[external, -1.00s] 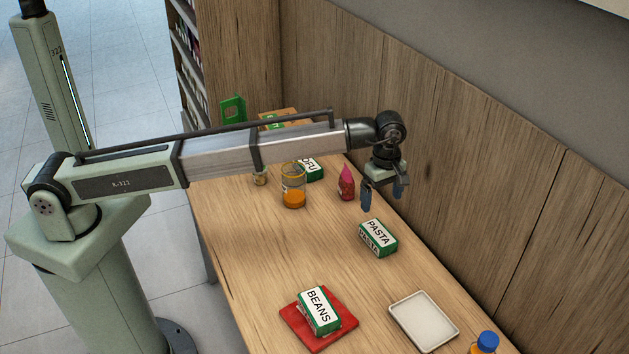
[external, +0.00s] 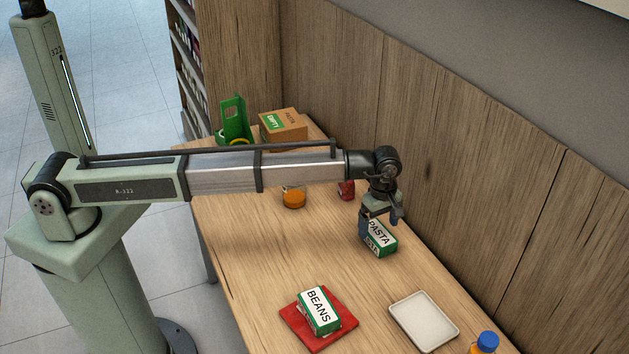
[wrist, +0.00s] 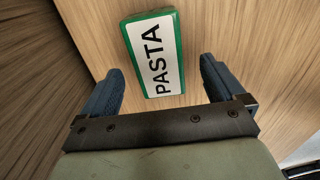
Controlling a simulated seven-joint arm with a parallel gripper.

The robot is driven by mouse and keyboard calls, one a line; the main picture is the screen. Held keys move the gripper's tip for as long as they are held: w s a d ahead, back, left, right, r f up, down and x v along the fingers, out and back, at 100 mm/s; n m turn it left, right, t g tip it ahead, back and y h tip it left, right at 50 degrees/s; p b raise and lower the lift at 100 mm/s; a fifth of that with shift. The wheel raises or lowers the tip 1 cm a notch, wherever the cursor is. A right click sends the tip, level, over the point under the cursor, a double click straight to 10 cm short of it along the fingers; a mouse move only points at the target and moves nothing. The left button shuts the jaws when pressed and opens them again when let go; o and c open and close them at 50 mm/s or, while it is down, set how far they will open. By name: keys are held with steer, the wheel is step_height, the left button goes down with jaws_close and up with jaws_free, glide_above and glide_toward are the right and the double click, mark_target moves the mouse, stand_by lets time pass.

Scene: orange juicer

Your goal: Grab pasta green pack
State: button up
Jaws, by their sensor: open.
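The green pasta pack (external: 383,241) with a white label lies on the wooden table, right of the table's middle. In the wrist view the pasta pack (wrist: 154,55) shows ahead of and between my fingers, its "PASTA" label facing the camera, slightly tilted. My gripper (external: 380,222) is open and sits just above the pack's far side, covering part of it in the external view. In the wrist view the two blue fingers of my gripper (wrist: 160,85) are wide apart with nothing held. I cannot tell whether a finger touches the pack.
A beans pack (external: 318,309) rests on a red mat (external: 290,315) in front. A white tray (external: 424,320) and a blue-capped bottle (external: 487,343) are at front right. The wall (external: 480,190) is close on the right.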

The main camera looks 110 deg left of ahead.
mark_target(379, 232)
step_height(379, 232, down, 4)
steer(key=shift+w+f, duration=0.1)
steer(key=shift+c, duration=0.3)
steer(key=c, duration=1.1)
